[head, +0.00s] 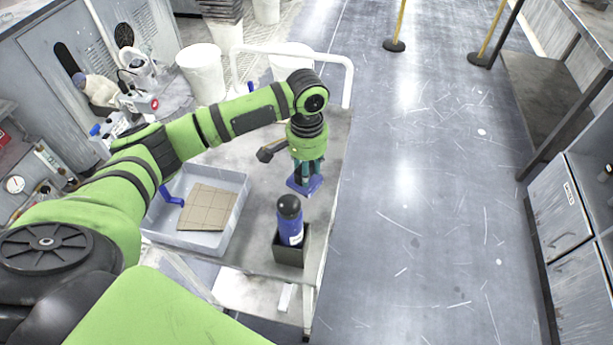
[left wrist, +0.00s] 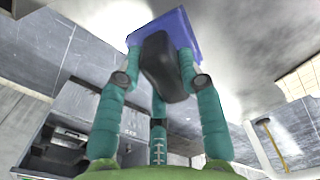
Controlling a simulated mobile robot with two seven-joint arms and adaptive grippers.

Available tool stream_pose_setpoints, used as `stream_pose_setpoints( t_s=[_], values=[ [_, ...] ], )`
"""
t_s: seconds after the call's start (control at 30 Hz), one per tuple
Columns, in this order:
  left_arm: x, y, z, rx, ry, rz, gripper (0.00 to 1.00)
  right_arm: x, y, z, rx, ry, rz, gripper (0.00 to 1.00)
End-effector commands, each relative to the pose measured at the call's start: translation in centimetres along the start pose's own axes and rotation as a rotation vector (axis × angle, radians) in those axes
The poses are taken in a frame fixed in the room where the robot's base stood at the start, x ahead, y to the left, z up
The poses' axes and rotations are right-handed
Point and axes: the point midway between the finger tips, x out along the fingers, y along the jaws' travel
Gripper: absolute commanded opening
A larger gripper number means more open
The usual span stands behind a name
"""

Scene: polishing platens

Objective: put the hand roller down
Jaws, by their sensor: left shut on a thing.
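My left gripper (head: 307,172) points down over the grey cart top (head: 262,262). Its teal fingers are shut on the hand roller (head: 304,186), whose blue part shows just below the fingertips. In the left wrist view, the roller's dark, rounded grip (left wrist: 164,68) sits between the fingers, with the blue part (left wrist: 187,33) beyond it. The fingers and grip hide some of the roller. I cannot tell whether it touches the cart top. My right gripper is not in view.
A blue bottle (head: 291,228) stands in a dark holder nearer the front. A grey tray (head: 237,205) with a tan sheet and a blue-handled tool lies left. A dark-headed tool (head: 265,155) lies behind the gripper. White buckets (head: 201,72) stand farther back. The cart's right edge is close.

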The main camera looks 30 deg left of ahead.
Motion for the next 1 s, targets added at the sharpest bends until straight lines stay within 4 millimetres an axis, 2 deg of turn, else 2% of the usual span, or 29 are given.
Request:
stream_pose_setpoints(
  t_s=[0.07,0.3,0.63,0.93,1.0],
  values=[
    [0.7,-0.1,0.0,-0.001,-0.002,0.0,0.11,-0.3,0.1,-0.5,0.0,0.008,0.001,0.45],
    [3.7,-0.1,0.0,0.0,-0.001,0.0,0.11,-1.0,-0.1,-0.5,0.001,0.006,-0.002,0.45],
    [4.1,0.0,0.0,0.0,0.001,0.0,0.11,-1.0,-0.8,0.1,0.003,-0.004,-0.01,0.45],
    [5.1,0.0,0.1,0.0,-0.002,0.0,0.12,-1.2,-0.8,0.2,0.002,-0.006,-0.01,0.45],
    [5.4,0.0,0.2,0.001,-0.005,0.0,0.03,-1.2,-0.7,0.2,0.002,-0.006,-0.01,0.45]
  ],
)
